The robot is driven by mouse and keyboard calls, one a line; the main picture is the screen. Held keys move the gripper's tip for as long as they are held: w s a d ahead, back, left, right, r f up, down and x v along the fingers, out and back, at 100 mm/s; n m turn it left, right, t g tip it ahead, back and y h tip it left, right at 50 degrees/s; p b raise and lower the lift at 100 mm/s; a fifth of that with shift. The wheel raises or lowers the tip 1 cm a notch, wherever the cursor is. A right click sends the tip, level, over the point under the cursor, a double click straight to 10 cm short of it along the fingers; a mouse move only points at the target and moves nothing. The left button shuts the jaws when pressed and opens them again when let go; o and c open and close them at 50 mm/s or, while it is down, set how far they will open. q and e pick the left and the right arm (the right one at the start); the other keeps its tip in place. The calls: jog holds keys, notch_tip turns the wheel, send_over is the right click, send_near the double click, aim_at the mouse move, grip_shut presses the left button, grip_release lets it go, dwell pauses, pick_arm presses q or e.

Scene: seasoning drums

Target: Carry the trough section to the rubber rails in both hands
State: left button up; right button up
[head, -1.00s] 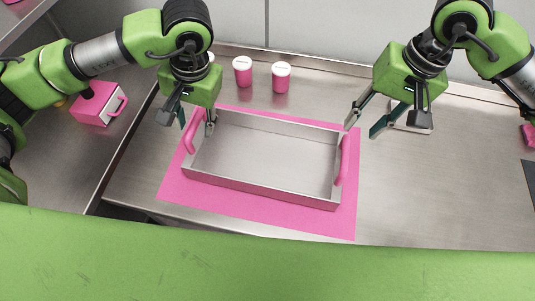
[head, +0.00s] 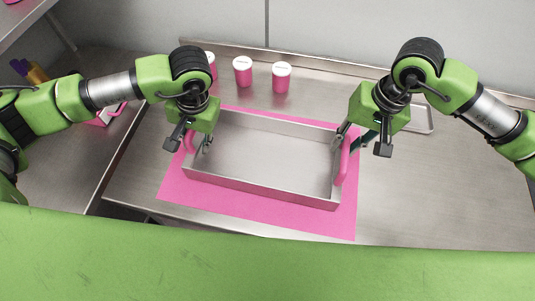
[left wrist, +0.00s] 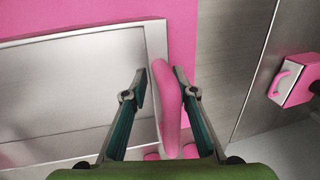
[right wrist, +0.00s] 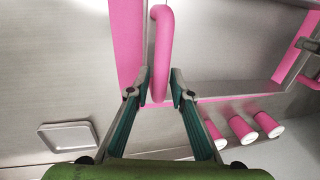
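The trough section (head: 262,185) is a shallow rectangular metal tray with a pink handle at each end, lying flat on a pink mat (head: 270,215). My left gripper (head: 196,143) is open at the left handle (head: 189,140); in the left wrist view its fingers (left wrist: 160,82) stand on either side of that handle (left wrist: 168,110), with gaps visible. My right gripper (head: 350,138) is open at the right handle (head: 345,165); in the right wrist view its fingertips (right wrist: 160,82) straddle the handle (right wrist: 161,40) near one end. I cannot make out the rubber rails.
White-lidded pink jars (head: 243,72) stand behind the trough along the counter's back edge. A small metal frame or dish (head: 424,120) lies behind my right gripper. A pink box with a handle (left wrist: 295,80) stands on the lower left surface. The counter (head: 440,190) is clear at right.

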pick_arm(q)
grip_shut()
pick_arm(e)
grip_shut()
pick_arm(q)
jog(key=shift+r, duration=0.15)
pick_arm(e)
jog(key=shift+w+r, duration=0.1)
jog(key=shift+r, duration=0.1)
